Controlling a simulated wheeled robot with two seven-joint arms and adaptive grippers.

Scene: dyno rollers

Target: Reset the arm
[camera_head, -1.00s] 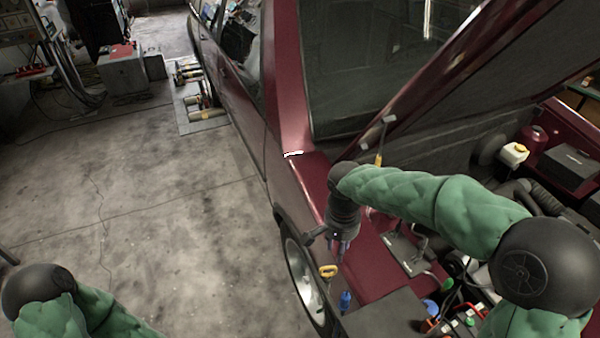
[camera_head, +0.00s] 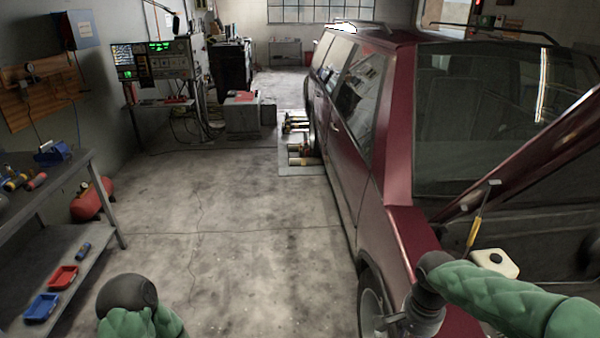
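My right arm, in a green padded sleeve, comes in from the lower right in the head view. It reaches over the front fender of a dark red car (camera_head: 408,232). My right gripper lies at or below the bottom edge, so its fingers do not show; only the dark wrist is in view there. My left arm shows at the lower left as a black rounded joint and a green sleeve above the floor. My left gripper is out of view.
A grey workbench (camera_head: 62,243) with red and blue bins stands at the left. A red tank (camera_head: 92,200) is beside it. Rollers (camera_head: 302,150) lie by the car's rear wheel. The concrete floor (camera_head: 250,260) between bench and car is clear.

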